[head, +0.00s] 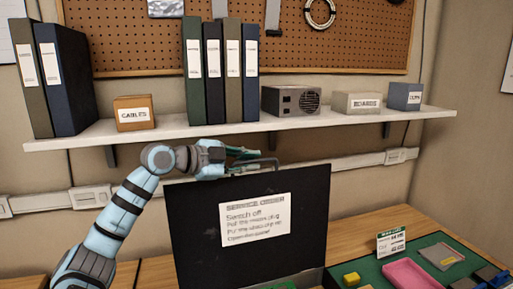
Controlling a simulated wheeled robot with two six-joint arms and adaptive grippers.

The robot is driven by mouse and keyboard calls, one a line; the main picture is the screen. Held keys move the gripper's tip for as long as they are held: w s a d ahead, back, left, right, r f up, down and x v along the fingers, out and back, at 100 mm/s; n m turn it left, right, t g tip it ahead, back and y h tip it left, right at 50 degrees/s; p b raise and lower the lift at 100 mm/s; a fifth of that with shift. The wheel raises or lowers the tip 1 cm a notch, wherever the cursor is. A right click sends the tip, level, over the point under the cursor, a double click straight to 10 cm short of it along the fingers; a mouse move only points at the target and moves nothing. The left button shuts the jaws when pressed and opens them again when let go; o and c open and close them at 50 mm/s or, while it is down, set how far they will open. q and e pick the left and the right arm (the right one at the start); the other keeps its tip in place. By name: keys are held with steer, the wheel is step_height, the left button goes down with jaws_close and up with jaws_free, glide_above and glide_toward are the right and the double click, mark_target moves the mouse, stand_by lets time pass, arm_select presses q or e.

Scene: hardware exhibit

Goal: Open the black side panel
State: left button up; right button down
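A large black panel (200,240) stands upright in the middle of the head view. A white "SERVICE ORDER" sheet (255,219) is on its face, with several lines of text. A thin grey bar, like a handle (276,161), shows at the panel's top edge. My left gripper (246,158) is at this top edge, right beside the bar, with its arm coming in from the left. The fingers overlap the bar in the picture, so I cannot tell whether they are shut on it. My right gripper is not in view.
A white shelf (240,124) with binders, a cables box (134,113) and a grey power unit (291,101) runs above the arm. At the lower right, a green mat (372,270) holds a pink tray (410,275), a yellow block (351,279) and a price sign (391,242).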

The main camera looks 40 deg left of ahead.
arm_select(q)
steer(key=shift+x, duration=0.85)
steer(key=shift+w+d+f, duration=0.1)
steer(key=shift+w+d, duration=0.1)
steer(key=shift+w, duration=0.05)
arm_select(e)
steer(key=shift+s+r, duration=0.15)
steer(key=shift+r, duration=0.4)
arm_select(q)
jaws_close()
